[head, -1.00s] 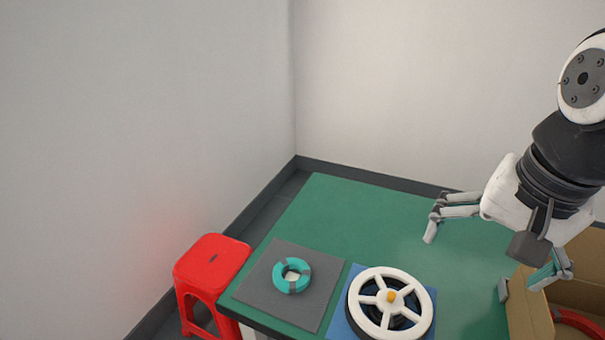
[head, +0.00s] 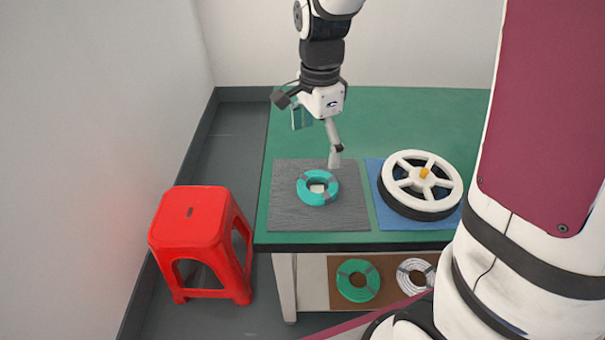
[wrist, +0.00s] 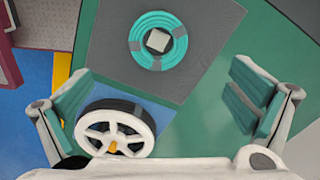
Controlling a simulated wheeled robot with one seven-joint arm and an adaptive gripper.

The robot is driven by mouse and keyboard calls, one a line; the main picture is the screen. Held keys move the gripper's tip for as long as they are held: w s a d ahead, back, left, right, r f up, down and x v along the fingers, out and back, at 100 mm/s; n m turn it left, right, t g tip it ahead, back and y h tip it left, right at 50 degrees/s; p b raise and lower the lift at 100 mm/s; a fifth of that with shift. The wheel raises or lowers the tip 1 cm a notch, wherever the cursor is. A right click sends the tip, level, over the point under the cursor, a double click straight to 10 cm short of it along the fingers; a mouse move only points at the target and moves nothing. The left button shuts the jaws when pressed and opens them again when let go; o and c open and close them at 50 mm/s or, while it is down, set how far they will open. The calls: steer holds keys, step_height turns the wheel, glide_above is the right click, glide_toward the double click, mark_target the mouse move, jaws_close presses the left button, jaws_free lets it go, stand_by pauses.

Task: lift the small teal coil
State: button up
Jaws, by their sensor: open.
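The small teal coil (head: 306,192) lies flat on a grey mat (head: 285,217) on the green table. It is a ring with grey bands and a pale square in its hole. In the wrist view the coil (wrist: 138,46) shows whole at the top centre, ahead of my fingers. My gripper (head: 318,137) is open and empty above the table, just behind the coil in the head view. In the wrist view its two fingers (wrist: 160,96) are wide apart, with the coil beyond them and nothing between the pads touching it.
A white-and-black spoked reel (head: 401,187) with an orange centre stands on a blue mat right of the grey mat. A red stool (head: 188,222) stands left of the table. A green coil (head: 346,290) and a white coil (head: 404,276) are below the tabletop. The table's back is clear.

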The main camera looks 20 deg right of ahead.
mark_target(316, 200)
steer(key=f+b, duration=0.1)
steer(key=f, duration=0.5)
steer(key=f+b, duration=0.1)
steer(key=f, duration=0.5)
steer(key=shift+s+a+b, duration=0.1)
steer(key=shift+s+b, duration=0.1)
steer(key=shift+b, duration=0.2)
steer(key=c, duration=1.2)
